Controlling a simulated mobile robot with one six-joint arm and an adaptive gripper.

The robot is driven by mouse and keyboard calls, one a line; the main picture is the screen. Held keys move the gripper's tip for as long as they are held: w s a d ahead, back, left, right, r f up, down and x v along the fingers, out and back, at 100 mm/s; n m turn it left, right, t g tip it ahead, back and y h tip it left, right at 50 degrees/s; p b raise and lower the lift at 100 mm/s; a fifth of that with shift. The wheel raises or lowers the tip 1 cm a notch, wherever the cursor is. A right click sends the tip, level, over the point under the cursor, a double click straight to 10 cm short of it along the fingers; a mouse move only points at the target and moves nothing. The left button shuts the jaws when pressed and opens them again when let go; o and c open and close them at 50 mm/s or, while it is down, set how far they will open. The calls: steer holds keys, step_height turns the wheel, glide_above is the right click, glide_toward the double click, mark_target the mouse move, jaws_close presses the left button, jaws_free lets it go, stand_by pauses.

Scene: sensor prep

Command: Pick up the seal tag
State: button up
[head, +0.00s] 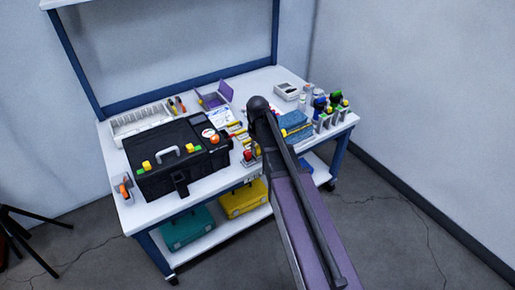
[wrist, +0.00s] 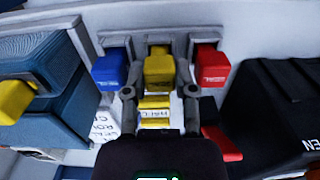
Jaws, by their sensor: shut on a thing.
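In the wrist view, a yellow tag (wrist: 158,70) sits in the middle of a grey holder, between a blue tag (wrist: 109,70) and a red tag (wrist: 211,66). My gripper (wrist: 160,72) is shut on the yellow tag, one finger on each side. I take this as the seal tag, though no mark I can read confirms it. Yellow labelled pieces (wrist: 155,107) lie below it, nearer the palm. In the head view my arm hides most of the gripper and the holder.
A black toolbox (head: 178,165) stands left of my arm on the white workbench (head: 205,184). Blue cases (head: 297,128) are close on the right; one fills the left side of the wrist view. A dark red item (wrist: 222,142) lies by the right finger. Bottles stand at the bench's right end.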

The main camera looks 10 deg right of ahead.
mark_target(258, 146)
steer(key=shift+r+p, duration=1.5)
steer(key=shift+r, duration=0.15)
steer(key=s+r+p, duration=0.1)
steer(key=s, duration=1.5)
steer(key=shift+r, duration=0.2)
